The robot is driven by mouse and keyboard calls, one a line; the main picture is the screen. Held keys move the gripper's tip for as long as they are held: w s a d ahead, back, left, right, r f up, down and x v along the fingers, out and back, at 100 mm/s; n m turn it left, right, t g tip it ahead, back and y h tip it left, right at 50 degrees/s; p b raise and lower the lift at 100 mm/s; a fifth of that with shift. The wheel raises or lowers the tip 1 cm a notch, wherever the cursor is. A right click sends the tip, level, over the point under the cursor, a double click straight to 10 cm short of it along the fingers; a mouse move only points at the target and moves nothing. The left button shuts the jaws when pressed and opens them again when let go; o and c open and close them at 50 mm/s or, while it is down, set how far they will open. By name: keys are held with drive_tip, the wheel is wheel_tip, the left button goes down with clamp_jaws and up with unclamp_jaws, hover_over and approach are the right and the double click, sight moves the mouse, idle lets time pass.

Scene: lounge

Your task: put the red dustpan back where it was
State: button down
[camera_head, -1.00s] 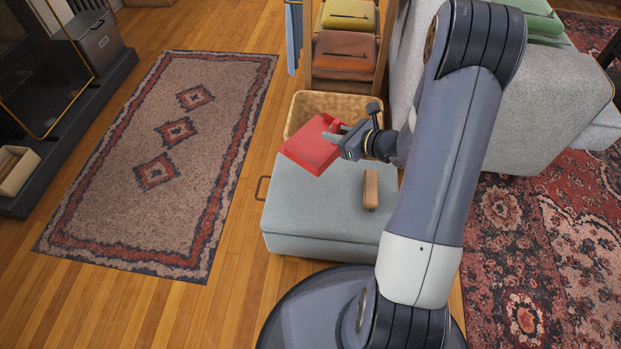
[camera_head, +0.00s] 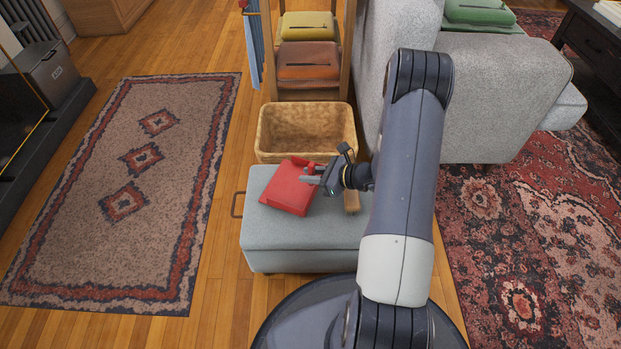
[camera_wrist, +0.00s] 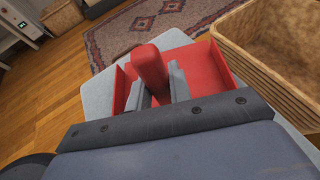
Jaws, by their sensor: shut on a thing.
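The red dustpan (camera_head: 289,189) is over the left part of the grey ottoman's top (camera_head: 330,228). My gripper (camera_head: 318,178) is shut on the dustpan's handle, coming from the right. In the wrist view the red handle (camera_wrist: 150,69) sits between the two grey fingers, with the dustpan's pan (camera_wrist: 200,66) beyond it. I cannot tell whether the pan touches the ottoman or is just above it. A wooden-backed brush (camera_head: 351,201) lies on the ottoman, partly hidden behind my arm.
A grey sofa (camera_head: 500,95) stands at the right. The patterned rug (camera_head: 135,180) on the left is clear.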

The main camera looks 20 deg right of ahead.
drive_tip(key=shift+f, duration=0.15)
drive_tip(key=c, duration=1.3)
unclamp_jaws()
drive_tip(key=shift+f, duration=0.15)
drive_tip(key=shift+r, duration=0.25)
drive_tip(key=p+v, duration=0.3)
drive_tip(key=v, duration=0.9)
drive_tip(key=shift+f+p, duration=0.1)
drive_tip(key=shift+p, duration=0.3)
